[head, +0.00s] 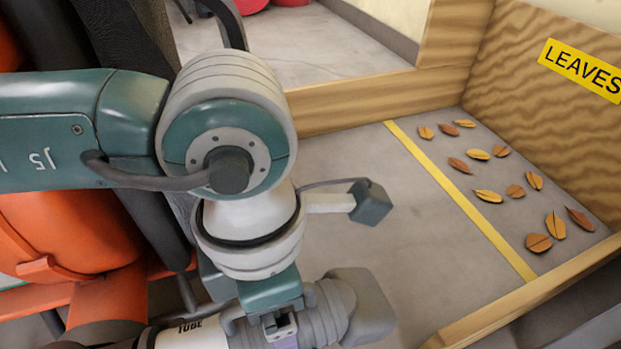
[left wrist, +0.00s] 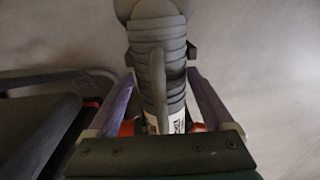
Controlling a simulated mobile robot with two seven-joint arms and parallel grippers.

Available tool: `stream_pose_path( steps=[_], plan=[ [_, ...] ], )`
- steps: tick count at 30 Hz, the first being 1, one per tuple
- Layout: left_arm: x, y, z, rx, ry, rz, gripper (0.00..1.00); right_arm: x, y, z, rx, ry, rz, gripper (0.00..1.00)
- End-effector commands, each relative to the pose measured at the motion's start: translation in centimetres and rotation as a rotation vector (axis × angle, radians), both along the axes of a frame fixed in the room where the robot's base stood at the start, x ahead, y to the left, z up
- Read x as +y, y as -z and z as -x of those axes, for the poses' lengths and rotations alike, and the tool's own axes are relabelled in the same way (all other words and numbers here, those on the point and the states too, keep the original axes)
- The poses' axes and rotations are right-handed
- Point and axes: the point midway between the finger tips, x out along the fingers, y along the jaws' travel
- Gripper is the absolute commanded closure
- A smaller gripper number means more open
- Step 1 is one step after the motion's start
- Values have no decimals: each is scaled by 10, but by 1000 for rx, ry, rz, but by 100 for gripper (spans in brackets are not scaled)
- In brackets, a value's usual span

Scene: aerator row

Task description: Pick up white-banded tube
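The white-banded tube (head: 328,308) is a grey ribbed hose piece with a wide dark nozzle and a white band lettered TUBE (head: 192,334). It lies along the bottom of the head view. My left gripper (head: 281,327) is over its ribbed part. In the left wrist view the tube (left wrist: 158,52) runs between the spread fingers of my left gripper (left wrist: 161,60), with a handle and part of the white band showing. Gaps show beside the tube nearer the palm; contact at the fingertips is hard to tell. My right gripper is not in view.
A wooden-sided bay (head: 350,105) with a LEAVES sign (head: 582,69) stands at the right. Several brown leaves (head: 488,196) lie on its floor beyond a yellow line (head: 462,202). The floor left of the line is clear. Orange machinery (head: 80,235) stands at the left.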

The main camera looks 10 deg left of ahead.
Motion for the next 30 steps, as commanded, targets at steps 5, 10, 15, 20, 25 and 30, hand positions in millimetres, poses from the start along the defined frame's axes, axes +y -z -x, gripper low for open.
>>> stream_pose_path(
  steps=[5,10,15,20,25,30],
  plan=[
    [0,0,0,0,0,0,36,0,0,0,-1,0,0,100],
    [0,0,0,1,0,0,55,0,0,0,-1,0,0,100],
    [0,0,0,1,0,0,74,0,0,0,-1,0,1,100],
    [0,0,0,1,0,0,92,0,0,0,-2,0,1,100],
    [0,0,0,1,0,0,95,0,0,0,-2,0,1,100],
    [0,-4,0,1,0,-1,95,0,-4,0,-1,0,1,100]
  ],
)
